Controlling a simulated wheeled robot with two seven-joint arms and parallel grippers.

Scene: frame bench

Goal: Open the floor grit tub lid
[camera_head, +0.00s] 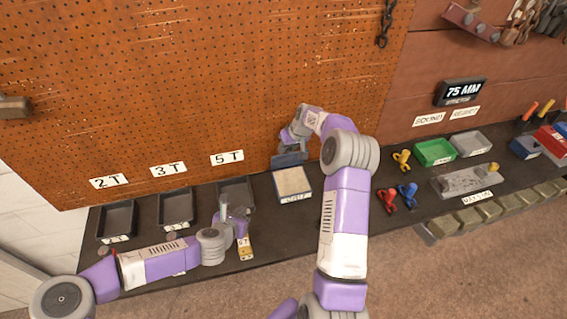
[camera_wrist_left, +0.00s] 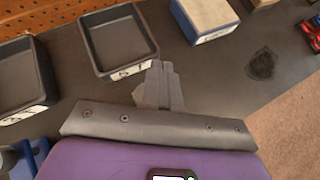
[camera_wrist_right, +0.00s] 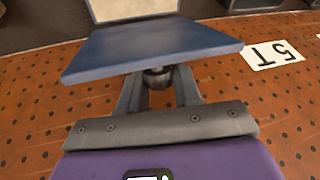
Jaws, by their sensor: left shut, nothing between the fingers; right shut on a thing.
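The grit tub (camera_head: 293,197) is a small blue box with pale contents and a white label, below the pegboard; its open top shows. It also shows in the left wrist view (camera_wrist_left: 216,34). Its blue lid (camera_head: 289,160) stands raised at the tub's back edge; whether it touches the tub is unclear. My right gripper (camera_head: 290,145) is shut on the lid's knob (camera_wrist_right: 157,78), seen behind the lid panel in the right wrist view. My left gripper (camera_head: 226,207) is shut and empty in front of the 5T tray (camera_wrist_left: 118,40), left of the tub.
Dark trays sit under the 2T (camera_head: 108,182), 3T (camera_head: 168,169) and 5T (camera_head: 227,157) signs. Red, blue and yellow clamps lie right of my right arm, near a green tray (camera_head: 434,152) and a grey tray (camera_head: 468,144). The pegboard (camera_head: 200,80) stands close behind the lid.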

